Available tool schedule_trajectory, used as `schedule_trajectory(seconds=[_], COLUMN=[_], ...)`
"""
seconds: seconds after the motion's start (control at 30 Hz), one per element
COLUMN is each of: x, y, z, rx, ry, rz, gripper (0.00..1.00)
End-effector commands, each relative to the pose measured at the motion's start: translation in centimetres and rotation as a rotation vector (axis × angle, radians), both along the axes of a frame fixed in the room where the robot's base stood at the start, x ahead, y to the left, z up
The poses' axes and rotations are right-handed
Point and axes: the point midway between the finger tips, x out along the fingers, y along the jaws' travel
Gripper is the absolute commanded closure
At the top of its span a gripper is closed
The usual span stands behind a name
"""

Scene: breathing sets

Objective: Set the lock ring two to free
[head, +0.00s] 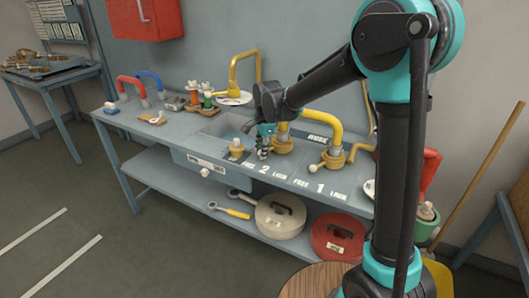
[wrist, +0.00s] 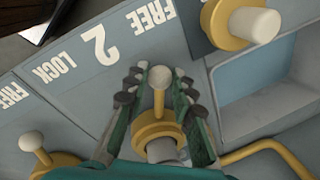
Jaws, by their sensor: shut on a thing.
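Lock ring two (wrist: 153,128) is a yellow ring with a short lever ending in a pale ball (wrist: 160,77). In the wrist view its lever points up, toward the side of the printed FREE (wrist: 150,16) rather than LOCK (wrist: 55,68). My gripper (wrist: 158,85) has its two fingers on either side of this lever and is shut on it. In the head view my gripper (head: 263,147) is low at the bench front and partly hides the ring (head: 283,146), which sits at the foot of a yellow pipe.
Lock ring one (head: 332,158) stands to the right with its own pale-ball lever. A yellow fitting with a white knob (head: 237,149) stands just left of my gripper, by the sink recess (head: 225,125). Beige and red reels lie on the lower shelf (head: 160,170).

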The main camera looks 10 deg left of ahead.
Motion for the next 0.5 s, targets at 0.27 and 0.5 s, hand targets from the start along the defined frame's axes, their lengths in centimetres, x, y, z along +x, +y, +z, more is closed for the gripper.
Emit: schedule_trajectory(seconds=[0.27,0.5], x=[0.38,0.40], y=[0.37,0.37], z=[0.02,0.02], rx=[0.000,0.000], ry=[-0.001,-0.001], rz=[-0.043,-0.045], gripper=[1.00,1.00])
